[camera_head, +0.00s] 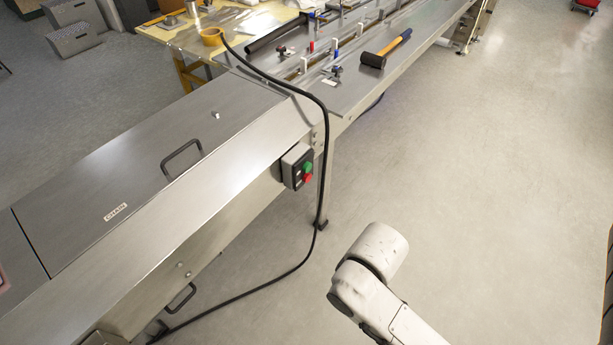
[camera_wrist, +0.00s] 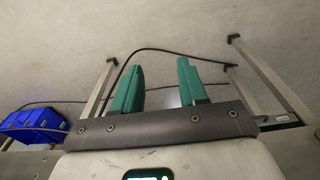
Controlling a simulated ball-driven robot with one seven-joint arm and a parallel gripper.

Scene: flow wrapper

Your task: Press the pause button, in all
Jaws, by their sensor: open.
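A small grey control box (camera_head: 291,167) is on the side of the long steel machine (camera_head: 235,160). It carries a green button (camera_head: 308,168) above a red button (camera_head: 307,178). I cannot read any label on them, so I cannot tell which is pause. In the wrist view my gripper (camera_wrist: 160,66) shows two green fingers, spread apart with nothing between them. The control box is not visible in that view. In the head view my pale arm is at the lower middle, right of and nearer than the control box; my gripper is hidden there.
A black cable (camera_head: 324,150) hangs over the machine beside the control box and runs along the floor. The floor (camera_head: 480,180) to the right is clear. A blue crate (camera_wrist: 35,125) shows in the wrist view.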

